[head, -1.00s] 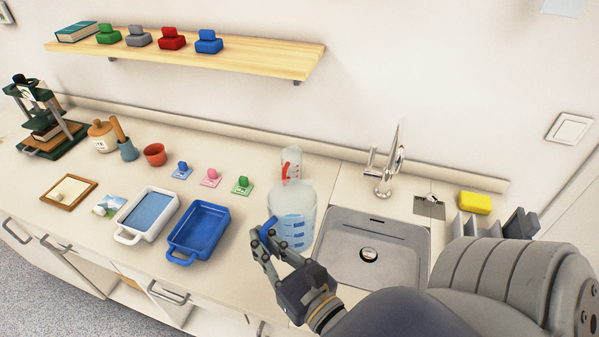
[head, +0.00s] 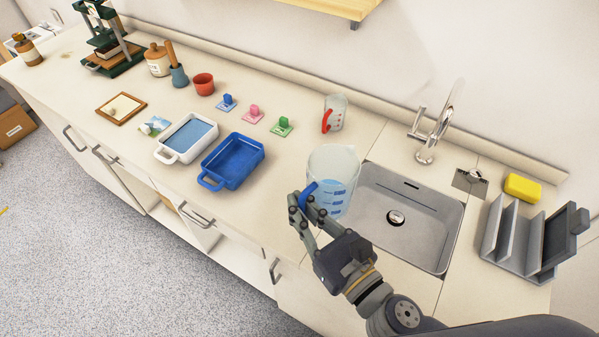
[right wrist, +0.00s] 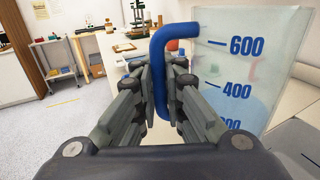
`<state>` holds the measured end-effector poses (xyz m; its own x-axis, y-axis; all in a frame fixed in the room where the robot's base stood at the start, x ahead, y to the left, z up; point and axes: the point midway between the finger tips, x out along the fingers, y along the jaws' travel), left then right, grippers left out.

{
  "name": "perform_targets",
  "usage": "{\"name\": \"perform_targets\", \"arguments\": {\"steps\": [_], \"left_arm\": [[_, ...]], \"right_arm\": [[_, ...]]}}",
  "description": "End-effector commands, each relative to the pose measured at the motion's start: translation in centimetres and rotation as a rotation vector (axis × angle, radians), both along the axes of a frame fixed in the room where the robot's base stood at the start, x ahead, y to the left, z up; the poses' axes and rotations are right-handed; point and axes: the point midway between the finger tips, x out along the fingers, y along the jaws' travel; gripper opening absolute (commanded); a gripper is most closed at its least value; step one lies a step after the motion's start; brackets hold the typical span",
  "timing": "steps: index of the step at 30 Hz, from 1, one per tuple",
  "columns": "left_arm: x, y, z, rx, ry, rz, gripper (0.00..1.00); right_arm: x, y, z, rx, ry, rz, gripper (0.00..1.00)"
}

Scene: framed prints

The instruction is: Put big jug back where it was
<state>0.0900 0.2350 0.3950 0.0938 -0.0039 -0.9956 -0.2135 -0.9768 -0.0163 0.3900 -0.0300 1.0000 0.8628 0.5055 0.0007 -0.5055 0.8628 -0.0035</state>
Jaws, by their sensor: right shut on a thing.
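The big jug (head: 339,172) is clear, with a blue handle and blue marks, and holds some bluish liquid. It stands upright on or just above the counter at the left edge of the sink; I cannot tell if it touches. My right gripper (head: 306,199) is shut on the jug's blue handle, on its left side. In the right wrist view the fingers (right wrist: 166,85) close around the handle, and the jug (right wrist: 250,70) shows marks 600 and 400. My left gripper is not in view.
A smaller jug with a red handle (head: 336,112) stands behind. The sink (head: 425,222) is to the right, below the tap (head: 430,135). A blue tray (head: 233,165) and white tray (head: 172,153) lie left. A grey rack (head: 515,235) and yellow sponge (head: 522,187) are far right.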

Motion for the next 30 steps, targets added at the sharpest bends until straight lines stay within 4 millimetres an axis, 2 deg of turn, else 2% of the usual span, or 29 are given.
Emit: {"name": "perform_targets", "arguments": {"steps": [1,6,10,13,17,27,30], "left_arm": [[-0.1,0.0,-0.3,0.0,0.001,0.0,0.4],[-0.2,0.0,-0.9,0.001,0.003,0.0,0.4],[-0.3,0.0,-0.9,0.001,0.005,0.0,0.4],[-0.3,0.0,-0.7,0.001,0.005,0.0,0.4],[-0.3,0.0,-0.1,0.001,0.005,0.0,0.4],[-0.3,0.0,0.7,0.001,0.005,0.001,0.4],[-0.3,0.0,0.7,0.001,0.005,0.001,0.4]], "right_arm": [[-0.1,1.0,-0.4,-0.005,-0.007,0.044,0.0],[-1.2,3.7,-2.1,-0.003,-0.005,0.172,0.0],[-1.5,4.6,-2.9,-0.001,-0.003,0.222,0.0],[-0.6,4.7,-3.0,0.0,-0.005,0.233,0.0],[2.2,4.5,-3.1,0.0,-0.006,0.232,0.0],[10.7,4.0,-3.9,0.002,-0.005,0.23,0.0],[12.5,3.9,-4.2,0.003,-0.004,0.232,0.0]]}}
